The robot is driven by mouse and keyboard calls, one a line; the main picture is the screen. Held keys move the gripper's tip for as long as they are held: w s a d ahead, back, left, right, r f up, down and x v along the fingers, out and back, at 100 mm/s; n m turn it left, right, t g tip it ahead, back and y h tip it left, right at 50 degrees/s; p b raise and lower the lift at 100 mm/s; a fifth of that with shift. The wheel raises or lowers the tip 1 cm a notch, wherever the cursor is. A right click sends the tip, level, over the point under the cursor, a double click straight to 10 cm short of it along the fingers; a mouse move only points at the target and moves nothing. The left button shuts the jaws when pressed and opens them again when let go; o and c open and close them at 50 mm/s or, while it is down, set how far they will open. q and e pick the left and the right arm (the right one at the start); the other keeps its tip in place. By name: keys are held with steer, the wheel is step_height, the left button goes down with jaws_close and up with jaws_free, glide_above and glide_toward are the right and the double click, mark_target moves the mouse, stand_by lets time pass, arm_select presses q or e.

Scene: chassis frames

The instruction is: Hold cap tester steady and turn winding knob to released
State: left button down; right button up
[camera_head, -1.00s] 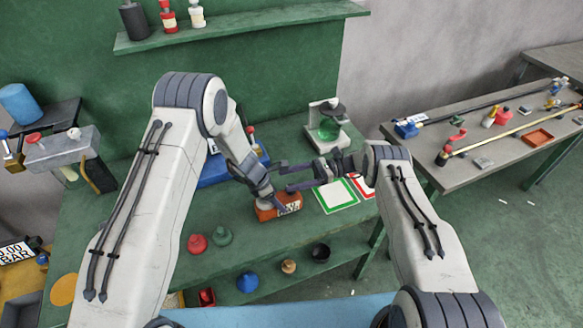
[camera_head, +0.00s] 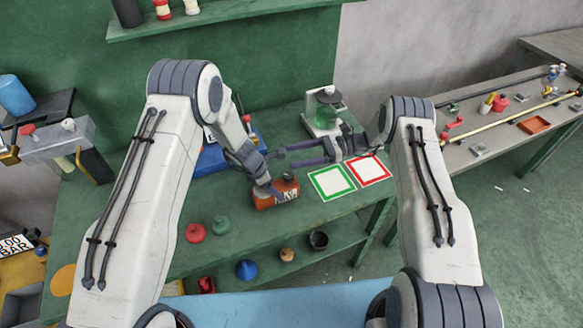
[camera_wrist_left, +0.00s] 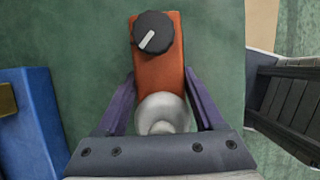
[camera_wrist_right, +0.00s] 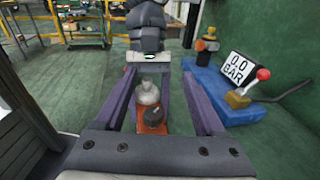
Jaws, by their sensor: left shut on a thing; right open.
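The cap tester is an orange block (camera_head: 263,201) on the green bench in the head view. In the left wrist view the block (camera_wrist_left: 165,65) carries a round dark winding knob (camera_wrist_left: 155,33) with a pale pointer slanting to the lower left. A silvery dome (camera_wrist_left: 162,112) sits at its near end. My left gripper (camera_head: 268,190) is shut on the block, one finger along each side. My right gripper (camera_head: 284,160) is open and empty, apart from the tester. Its wrist view shows the dome (camera_wrist_right: 148,92) and knob (camera_wrist_right: 155,117) between its fingers, farther off.
A blue unit with a 0.0 BAR display (camera_wrist_right: 237,69) and a red-knobbed lever stands beside the tester. A green-framed mat (camera_head: 331,182) and a red-framed mat (camera_head: 369,170) lie to the right. A device with a green jar (camera_head: 328,110) stands behind them.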

mark_target(290, 175)
steer(key=s+d+f+m+t+h, duration=0.3)
steer(key=d+m+t+h, duration=0.15)
steer(key=d, duration=0.45)
steer(key=shift+n+y, duration=0.35)
steer(key=x, duration=1.1)
steer(key=shift+a+f, duration=0.2)
steer(key=shift+a, duration=0.15)
jaws_close()
